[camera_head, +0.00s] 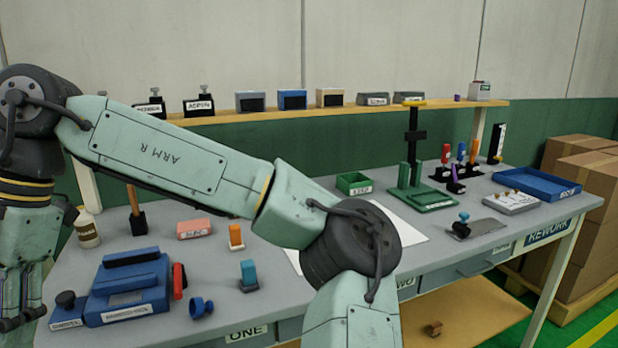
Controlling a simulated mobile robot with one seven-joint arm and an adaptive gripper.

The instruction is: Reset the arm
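My arm (170,155) crosses the view from the lower middle up to the left, bent at a dark elbow joint (352,245). Its wrist bends down at the far left. My gripper (18,320) hangs there, pointing down, at the left edge of the picture and left of the blue device on the workbench. It is partly cut off by the frame edge, and its finger gap is not clear. I see nothing plainly held in it. The arm hides part of the bench middle and of the white sheet (400,222).
The grey workbench (330,320) holds a blue device (130,285), orange and blue clips (236,236), a green stand (425,197), a green bin (354,183) and a blue tray (540,184). A shelf (300,112) runs behind. Cardboard boxes (590,220) stand right.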

